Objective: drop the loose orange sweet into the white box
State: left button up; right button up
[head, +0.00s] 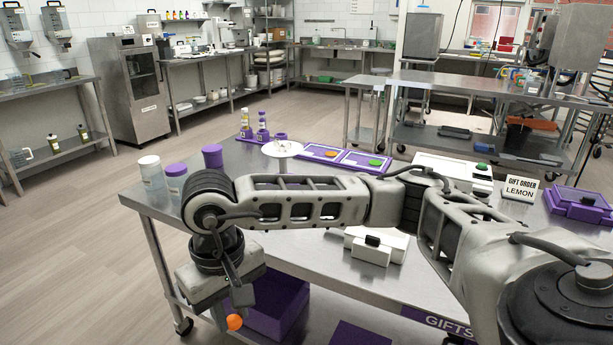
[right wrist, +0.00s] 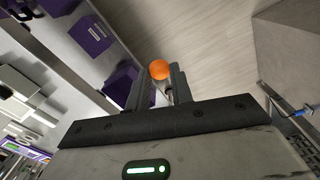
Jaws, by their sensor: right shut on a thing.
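My right gripper (head: 229,314) points down near the left end of the steel table. It is shut on the round orange sweet (head: 234,322). In the right wrist view the orange sweet (right wrist: 159,69) sits at the tips of the right gripper's fingers (right wrist: 157,84), with floor behind it. Another white box-like thing (head: 440,165) stands farther back; I cannot tell which is the task's box. My left gripper is not in view.
A purple bin (head: 277,308) is below the tabletop, close to the gripper. White-lidded and purple-lidded jars (head: 174,180) stand at the table's left end. A purple tray (head: 340,150), a lemon gift-order sign (head: 520,187) and a purple box (head: 580,204) are also on the table.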

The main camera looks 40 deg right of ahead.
aim_at(384, 241)
jog(key=z, duration=0.3)
jog(key=i, duration=1.05)
jog(key=z, duration=1.3)
jog(key=i, duration=0.4)
jog(key=z, duration=0.35)
